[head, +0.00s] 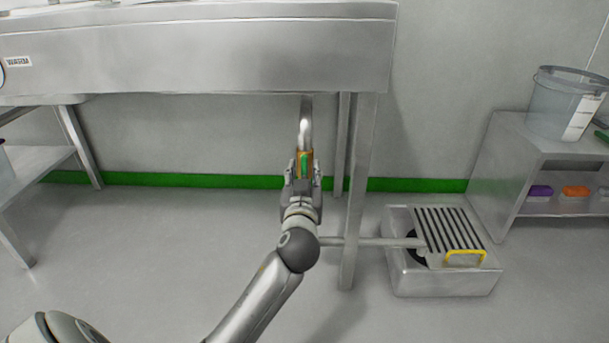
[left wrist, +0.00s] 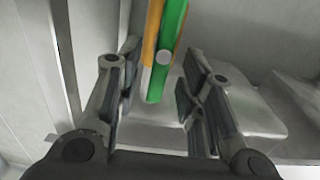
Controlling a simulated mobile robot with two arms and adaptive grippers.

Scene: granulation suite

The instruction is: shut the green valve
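The green valve (head: 305,164) sits on a steel pipe (head: 306,124) that comes down under the steel sink. Its green lever (left wrist: 172,45) lies along an orange-brown body (left wrist: 152,45), roughly in line with the pipe. My left gripper (head: 303,174) is just below and in front of the valve, pointing up at it. In the left wrist view my left gripper (left wrist: 158,85) is open. The lower end of the lever is between its two fingers, with visible gaps on both sides. My right gripper is in neither view.
The steel sink (head: 200,55) overhangs the valve. A table leg (head: 356,200) stands close on the right. A horizontal pipe (head: 370,242) runs to a floor box (head: 440,281) with a slatted grate and yellow handle. A shelf with a clear bucket (head: 562,105) is farther right.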

